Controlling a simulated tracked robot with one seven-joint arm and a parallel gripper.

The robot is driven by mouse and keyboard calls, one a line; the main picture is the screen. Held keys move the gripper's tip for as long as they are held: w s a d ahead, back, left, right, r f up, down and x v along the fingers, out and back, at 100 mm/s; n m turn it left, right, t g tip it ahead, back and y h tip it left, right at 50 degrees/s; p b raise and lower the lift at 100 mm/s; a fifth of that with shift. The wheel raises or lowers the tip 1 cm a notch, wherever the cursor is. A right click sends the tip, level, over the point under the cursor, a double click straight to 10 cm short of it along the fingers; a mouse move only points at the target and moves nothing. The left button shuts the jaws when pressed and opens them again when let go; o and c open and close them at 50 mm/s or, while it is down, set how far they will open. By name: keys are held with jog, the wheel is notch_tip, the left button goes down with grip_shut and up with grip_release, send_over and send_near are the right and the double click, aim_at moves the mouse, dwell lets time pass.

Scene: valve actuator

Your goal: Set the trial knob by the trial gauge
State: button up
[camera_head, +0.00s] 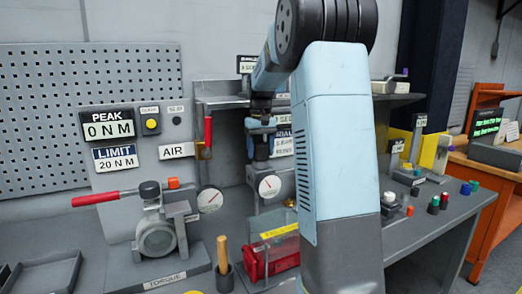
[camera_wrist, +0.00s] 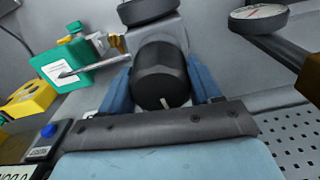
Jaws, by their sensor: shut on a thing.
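The trial knob (camera_wrist: 160,78) is a black ribbed cylinder with a white mark on its near edge in the wrist view. My gripper (camera_wrist: 158,65) is shut on it, with one blue finger on each side. In the head view my gripper (camera_head: 261,143) points down at the back of the bench, and the knob is mostly hidden between its fingers. A round white dial (camera_head: 270,186), apparently the trial gauge, stands just below. A white dial (camera_wrist: 258,17) also shows edge-on at the wrist view's upper right; its reading cannot be told.
A second dial (camera_head: 210,200) and a red-handled air valve (camera_head: 207,135) stand left of my gripper. A torque tester (camera_head: 157,235) with a red-handled wrench is at front left. A red box (camera_head: 270,255) sits below. My arm hides the middle of the bench.

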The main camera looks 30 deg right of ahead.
aim_at(260, 143)
jog(key=m, duration=0.6)
jog(key=shift+m, duration=0.3)
jog(key=m, duration=0.6)
jog(key=shift+a, duration=0.1)
dwell(0.3)
jog(key=o, duration=1)
jog(key=shift+o, duration=0.2)
jog(key=shift+r, duration=0.15)
notch_tip(260, 143, up, 14)
jog(key=shift+f, duration=0.25)
